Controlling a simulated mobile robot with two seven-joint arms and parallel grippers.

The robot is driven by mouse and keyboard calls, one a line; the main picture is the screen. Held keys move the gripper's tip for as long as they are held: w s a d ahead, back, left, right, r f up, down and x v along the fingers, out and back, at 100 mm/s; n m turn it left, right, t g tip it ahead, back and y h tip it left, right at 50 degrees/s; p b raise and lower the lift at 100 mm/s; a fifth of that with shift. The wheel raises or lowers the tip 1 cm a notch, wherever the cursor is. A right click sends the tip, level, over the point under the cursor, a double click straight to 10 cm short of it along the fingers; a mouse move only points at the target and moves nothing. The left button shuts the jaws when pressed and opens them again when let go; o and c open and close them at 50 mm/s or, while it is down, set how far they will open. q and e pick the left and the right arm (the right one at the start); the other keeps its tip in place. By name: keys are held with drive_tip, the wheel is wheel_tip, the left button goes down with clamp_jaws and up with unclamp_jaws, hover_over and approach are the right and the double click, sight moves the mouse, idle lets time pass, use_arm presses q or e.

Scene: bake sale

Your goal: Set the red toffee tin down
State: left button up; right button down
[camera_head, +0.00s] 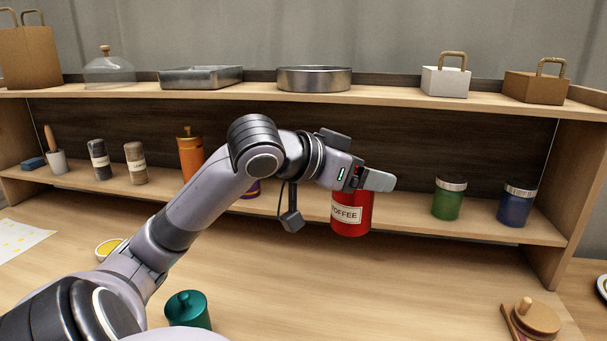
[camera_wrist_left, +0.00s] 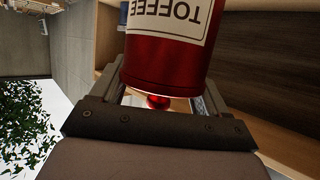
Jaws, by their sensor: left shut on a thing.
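The red toffee tin (camera_head: 352,218), with a cream TOFFEE label, is upright below my left gripper (camera_head: 375,181) in the head view. My left gripper is shut on the tin at its top. In the left wrist view the tin (camera_wrist_left: 165,66) appears upside down, with its red lid knob (camera_wrist_left: 158,102) between the fingers. The tin overlaps the front edge of the lower shelf (camera_head: 408,213). I cannot tell whether its base touches the shelf or hangs in front of it. My right gripper is not in view.
A green jar (camera_head: 448,203) and a blue jar (camera_head: 515,207) stand to the right on the lower shelf. An orange canister (camera_head: 190,158) and spice jars stand to the left. A teal pot (camera_head: 188,309) and a wooden lidded item (camera_head: 535,318) are on the counter; its middle is clear.

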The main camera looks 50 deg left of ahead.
use_arm(q)
drive_tip(key=w+a+p, duration=0.3)
drive_tip(key=w+a, duration=0.9)
drive_tip(key=w, duration=0.2)
drive_tip(key=f, duration=0.4)
drive_tip(key=w+f, duration=0.1)
drive_tip(key=f, duration=0.2)
drive_tip(key=shift+w+a+p, duration=0.1)
drive_tip(key=shift+a+p, duration=0.3)
drive_tip(key=o, duration=1.3)
drive_tip(key=shift+o, duration=0.2)
drive_tip(key=shift+s+a+r, duration=0.1)
drive_tip(key=shift+s, duration=0.3)
drive_tip(key=d+v, duration=0.1)
drive_tip(key=v, duration=1)
drive_tip(key=shift+a+b, duration=0.4)
drive_tip(key=shift+b, duration=0.05)
drive_tip(key=shift+s, duration=0.1)
